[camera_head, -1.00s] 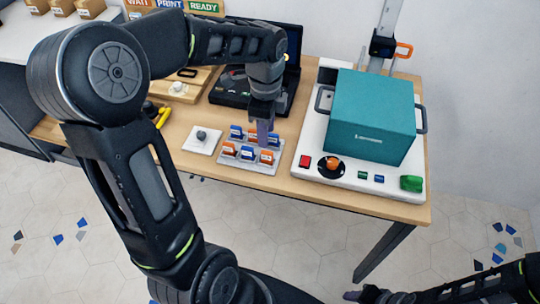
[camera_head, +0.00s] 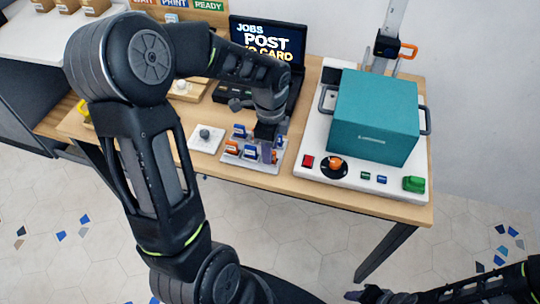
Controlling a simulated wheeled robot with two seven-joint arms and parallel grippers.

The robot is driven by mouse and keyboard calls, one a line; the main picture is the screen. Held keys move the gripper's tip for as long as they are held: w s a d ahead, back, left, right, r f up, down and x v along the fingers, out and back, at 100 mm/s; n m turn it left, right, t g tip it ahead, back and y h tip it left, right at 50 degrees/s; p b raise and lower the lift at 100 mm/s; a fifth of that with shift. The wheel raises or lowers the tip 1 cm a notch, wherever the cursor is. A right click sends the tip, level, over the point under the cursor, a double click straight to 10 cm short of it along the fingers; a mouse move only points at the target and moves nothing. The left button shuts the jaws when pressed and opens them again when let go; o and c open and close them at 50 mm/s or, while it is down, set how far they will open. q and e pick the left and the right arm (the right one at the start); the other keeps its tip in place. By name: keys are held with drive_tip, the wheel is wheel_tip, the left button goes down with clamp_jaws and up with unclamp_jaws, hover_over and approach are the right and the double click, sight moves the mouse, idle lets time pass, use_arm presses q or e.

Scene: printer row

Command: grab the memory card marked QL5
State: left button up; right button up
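Several small blue and orange memory cards stand in rows in a light grey tray (camera_head: 230,159) on the wooden table. An orange card (camera_head: 232,148) and a blue card (camera_head: 250,153) show at the front, and another blue card (camera_head: 239,131) behind. Their labels are too small to read, so I cannot tell which is QL5. My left gripper (camera_head: 267,154) points down at the tray's right part, among the right-hand cards, and partly hides them. I cannot tell whether it is open or holds a card. My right gripper (camera_head: 370,296) is low at the bottom edge, away from the table.
A teal printer box (camera_head: 374,115) stands on a white base with buttons and an orange knob (camera_head: 335,163), right of the tray. A white plate with a grey knob (camera_head: 205,134) is on the left. A laptop-like screen (camera_head: 267,38) stands behind.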

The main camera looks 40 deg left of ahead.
use_arm(q)
drive_tip(key=shift+c, duration=0.4)
clamp_jaws()
idle(0.4)
